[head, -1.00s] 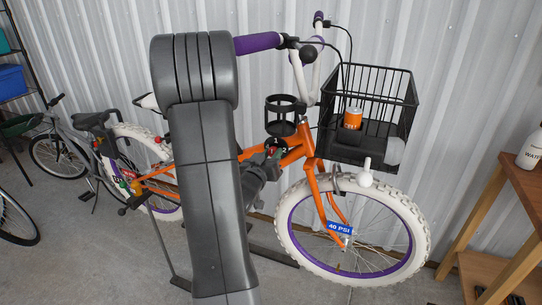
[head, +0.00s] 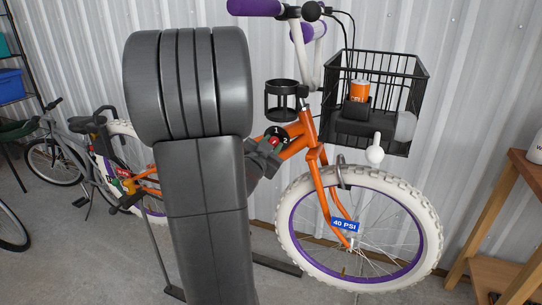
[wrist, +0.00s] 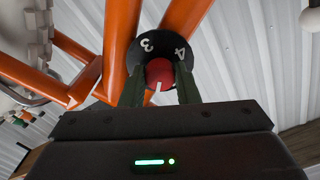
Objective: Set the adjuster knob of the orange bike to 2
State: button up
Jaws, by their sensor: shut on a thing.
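The orange bike (head: 292,146) stands against the wall, its front wheel to the right. In the wrist view the knob (wrist: 159,71) has a white pointer mark pointing down, away from the 3 and 4 visible on the dial's upper part. My gripper (wrist: 160,83) is shut on the knob, one dark finger on each side. The fingers hide the dial's lower part, and the pointer cannot be made out in the head view.
A black cup holder (head: 283,100) sits just above the dial. A wooden table (head: 515,170) stands at the right, and a grey bike (head: 75,160) at the left. Open concrete floor lies in front.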

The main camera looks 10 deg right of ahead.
jog(key=shift+m+b, duration=3.45)
jog(key=shift+m, duration=1.25)
jog(key=o, duration=1)
jog(key=p+v, duration=0.1)
jog(key=v, duration=1.2)
jog(key=shift+s+a+p, duration=0.25)
jog(key=shift+s+p, duration=0.1)
jog(key=shift+p, duration=0.05)
